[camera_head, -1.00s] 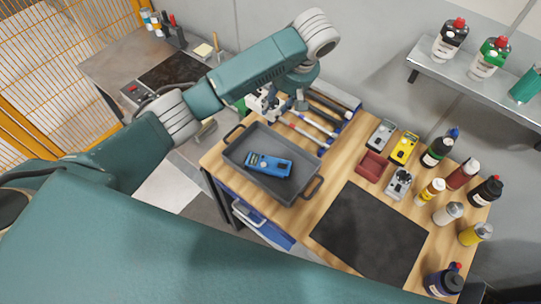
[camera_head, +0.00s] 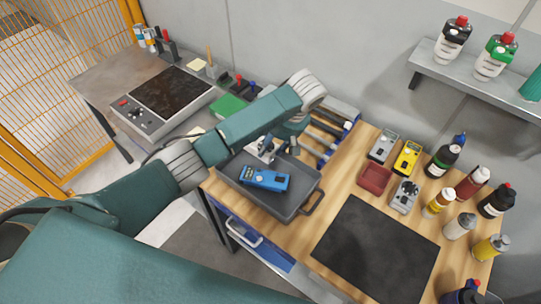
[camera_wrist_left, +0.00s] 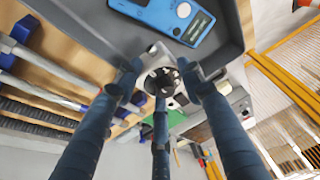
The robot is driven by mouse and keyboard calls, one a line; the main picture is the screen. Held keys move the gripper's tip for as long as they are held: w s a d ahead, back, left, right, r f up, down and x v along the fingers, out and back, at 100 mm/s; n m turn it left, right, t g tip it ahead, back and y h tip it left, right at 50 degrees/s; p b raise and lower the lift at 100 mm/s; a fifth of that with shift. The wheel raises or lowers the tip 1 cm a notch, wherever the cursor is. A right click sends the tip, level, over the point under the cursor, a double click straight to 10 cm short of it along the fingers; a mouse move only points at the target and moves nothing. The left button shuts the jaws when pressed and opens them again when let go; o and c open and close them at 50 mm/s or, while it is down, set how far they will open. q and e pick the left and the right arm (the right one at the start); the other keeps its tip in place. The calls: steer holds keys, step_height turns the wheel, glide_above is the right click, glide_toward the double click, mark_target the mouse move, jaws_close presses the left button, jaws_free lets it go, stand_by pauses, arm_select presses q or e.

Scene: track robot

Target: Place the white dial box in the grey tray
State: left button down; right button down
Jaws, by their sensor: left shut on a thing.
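The grey tray (camera_head: 309,200) sits on the wooden table, with a blue meter (camera_head: 265,180) lying in it. My left gripper (camera_head: 268,152) is over the back edge of the tray, fingers pointing down. It is shut on the white dial box (camera_head: 258,148), which is partly hidden by the fingers. In the left wrist view the white dial box (camera_wrist_left: 151,55) shows its black dial between my three fingers (camera_wrist_left: 160,95), close to the tray wall (camera_wrist_left: 85,38). I cannot tell whether the box touches the tray. My right gripper is not in view.
Tools with blue ends (camera_head: 325,135) lie behind the tray. To its right are a red bin (camera_head: 375,179), a yellow meter (camera_head: 407,158), another dial box (camera_head: 404,196), a black mat (camera_head: 375,250) and several bottles. The tray floor has room around the blue meter.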

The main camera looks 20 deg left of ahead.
mark_target(272, 151)
arm_select(q)
step_height(272, 151, down, 4)
steer(key=shift+f+p, duration=0.1)
steer(key=shift+p, duration=0.25)
steer(key=shift+f, duration=0.25)
steer(key=shift+f, duration=0.1)
steer(key=c, duration=1.1)
jaws_free()
